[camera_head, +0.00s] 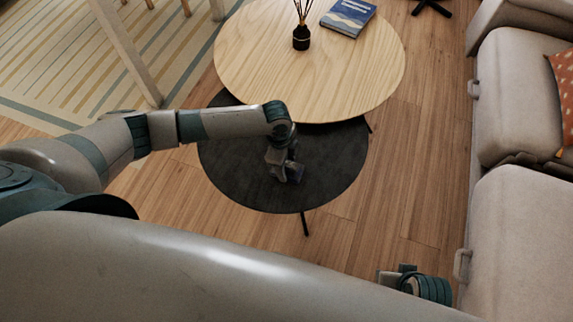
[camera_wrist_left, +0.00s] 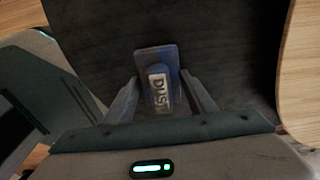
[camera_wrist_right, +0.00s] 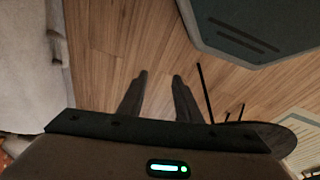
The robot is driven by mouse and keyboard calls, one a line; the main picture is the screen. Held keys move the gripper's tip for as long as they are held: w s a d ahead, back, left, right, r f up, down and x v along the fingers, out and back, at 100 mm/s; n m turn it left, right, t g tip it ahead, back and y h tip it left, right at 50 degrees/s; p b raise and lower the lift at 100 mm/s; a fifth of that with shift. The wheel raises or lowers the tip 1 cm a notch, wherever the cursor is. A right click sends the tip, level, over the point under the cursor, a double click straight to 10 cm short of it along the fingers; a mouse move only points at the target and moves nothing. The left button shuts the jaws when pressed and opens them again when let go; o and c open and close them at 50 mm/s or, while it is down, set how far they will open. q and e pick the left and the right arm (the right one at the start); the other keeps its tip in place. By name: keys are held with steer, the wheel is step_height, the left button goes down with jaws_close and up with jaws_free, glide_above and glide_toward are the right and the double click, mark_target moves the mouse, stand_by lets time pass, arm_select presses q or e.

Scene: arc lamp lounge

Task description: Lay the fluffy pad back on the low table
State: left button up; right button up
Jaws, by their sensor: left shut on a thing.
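The fluffy pad is a small dark blue-grey block with a label reading "DUST", seen in the left wrist view (camera_wrist_left: 172,58). It also shows small in the head view (camera_head: 295,172). My left gripper (camera_head: 283,171) is shut on it, with one finger on each side. The pad is over the dark round low table (camera_head: 240,180); whether it touches the top I cannot tell. My right gripper (camera_wrist_right: 160,76) is open and empty over the wood floor, between the low table and the sofa.
A taller light wood round table (camera_head: 340,85) overlaps the dark one at the back, bearing a reed diffuser (camera_head: 301,38) and a blue book (camera_head: 348,17). A grey sofa (camera_head: 515,225) stands on the right. The dark top around the pad is clear.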

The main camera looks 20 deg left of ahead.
arm_select(q)
steer(key=shift+f, duration=0.25)
steer(key=o, duration=1.3)
steer(key=shift+o, duration=0.2)
arm_select(e)
steer(key=shift+s, duration=0.35)
steer(key=shift+w, duration=0.1)
